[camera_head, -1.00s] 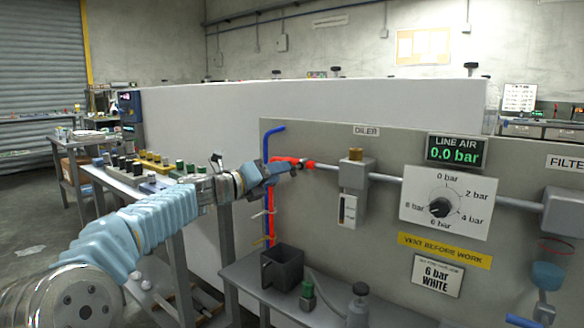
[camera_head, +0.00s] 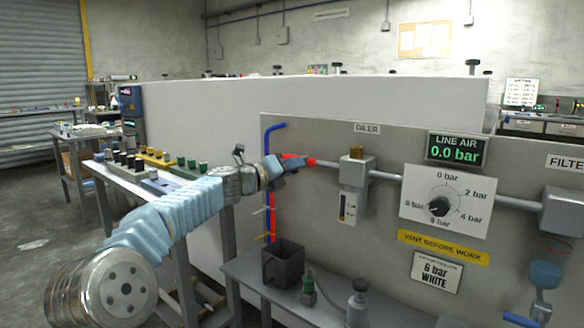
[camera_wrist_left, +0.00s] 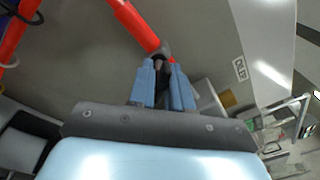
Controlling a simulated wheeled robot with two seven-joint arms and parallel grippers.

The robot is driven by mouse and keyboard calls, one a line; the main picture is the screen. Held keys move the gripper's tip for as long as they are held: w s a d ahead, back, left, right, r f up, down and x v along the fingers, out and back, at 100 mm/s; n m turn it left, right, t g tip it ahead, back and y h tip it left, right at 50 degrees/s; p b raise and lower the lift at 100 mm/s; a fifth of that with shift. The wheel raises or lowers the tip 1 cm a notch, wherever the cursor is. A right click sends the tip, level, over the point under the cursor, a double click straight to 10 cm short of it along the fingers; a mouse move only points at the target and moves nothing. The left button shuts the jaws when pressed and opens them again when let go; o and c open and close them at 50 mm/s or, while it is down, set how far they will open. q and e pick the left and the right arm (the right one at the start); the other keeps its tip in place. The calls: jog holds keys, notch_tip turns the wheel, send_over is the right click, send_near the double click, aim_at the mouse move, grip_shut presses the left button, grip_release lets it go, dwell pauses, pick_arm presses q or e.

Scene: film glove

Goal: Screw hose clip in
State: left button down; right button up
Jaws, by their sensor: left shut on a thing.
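My left gripper (camera_head: 288,165) is at the red hose (camera_head: 297,157), by the left end of the grey pipe on the panel. In the left wrist view its two blue fingers (camera_wrist_left: 163,86) are shut on a small dark thing, probably the hose clip (camera_wrist_left: 161,70), which is mostly hidden between them. The red hose (camera_wrist_left: 135,24) comes down from the top to a grey pipe end just beyond the fingertips. I cannot tell whether the clip is around the hose. My right gripper is not in view.
The oiler (camera_head: 353,175) hangs on the pipe just right of my gripper. A dark open bin (camera_head: 283,265), a green-topped bottle (camera_head: 308,292) and a grey bottle (camera_head: 358,302) stand on the shelf below. The line air display (camera_head: 457,150) reads 0.0 bar. A parts bench stands behind my arm.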

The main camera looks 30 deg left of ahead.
pick_arm(q)
jog(key=shift+m, duration=0.4)
dwell(0.6)
